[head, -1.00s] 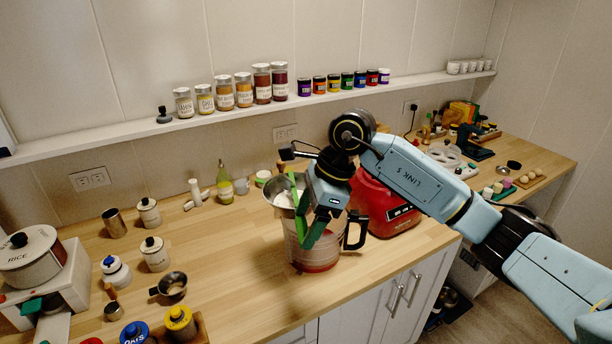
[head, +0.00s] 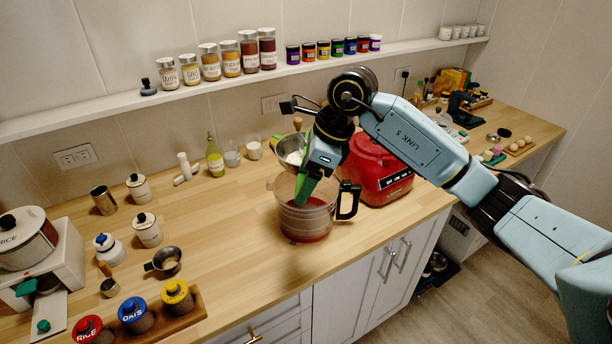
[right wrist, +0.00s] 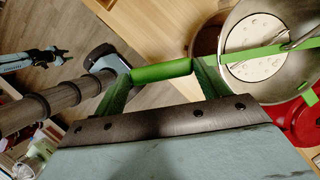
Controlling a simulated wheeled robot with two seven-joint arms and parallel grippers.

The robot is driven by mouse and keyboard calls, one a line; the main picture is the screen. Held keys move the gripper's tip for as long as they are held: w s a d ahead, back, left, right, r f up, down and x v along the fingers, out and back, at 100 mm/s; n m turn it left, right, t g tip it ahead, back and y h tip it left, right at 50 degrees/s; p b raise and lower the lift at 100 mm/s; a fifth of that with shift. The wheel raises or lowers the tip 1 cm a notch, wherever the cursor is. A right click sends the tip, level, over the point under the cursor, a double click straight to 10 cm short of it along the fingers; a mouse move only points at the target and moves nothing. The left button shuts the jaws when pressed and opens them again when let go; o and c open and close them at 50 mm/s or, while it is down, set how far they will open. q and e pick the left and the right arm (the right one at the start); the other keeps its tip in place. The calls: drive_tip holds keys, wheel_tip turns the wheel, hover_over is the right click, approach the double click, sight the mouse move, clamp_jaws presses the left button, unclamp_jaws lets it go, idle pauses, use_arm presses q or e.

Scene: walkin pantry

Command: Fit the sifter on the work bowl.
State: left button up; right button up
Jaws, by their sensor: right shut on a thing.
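The work bowl (head: 305,225) is a clear jug with a red bottom and a black handle (head: 348,200), standing upright on the counter. The sifter (head: 290,149) is a metal bowl beyond the work bowl, partly hidden by my right arm. My right gripper (head: 305,190) points down over the work bowl and is shut on the sifter's green handle (right wrist: 162,72). The wrist view shows the sifter bowl (right wrist: 300,68) with a pale disc inside and a green bar across it. A pale-blue and black arm, seemingly my left, shows there with its small gripper (right wrist: 60,52); its jaws are unclear.
A red appliance (head: 378,170) stands close right of the work bowl. Glasses and a green bottle (head: 214,158) stand at the back wall. A small metal cup (head: 166,262) and several canisters are at left. The counter between is clear.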

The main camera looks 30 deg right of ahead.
wheel_tip(320, 180, down, 5)
drive_tip(key=b, duration=0.4)
drive_tip(key=shift+b, duration=0.45)
idle(1.5)
drive_tip(key=shift+f+b, duration=2.5)
drive_tip(key=shift+f, duration=0.4)
drive_tip(key=o, duration=1.6)
drive_tip(key=shift+o, duration=0.6)
drive_tip(key=v, duration=1.3)
drive_tip(key=shift+r, duration=0.25)
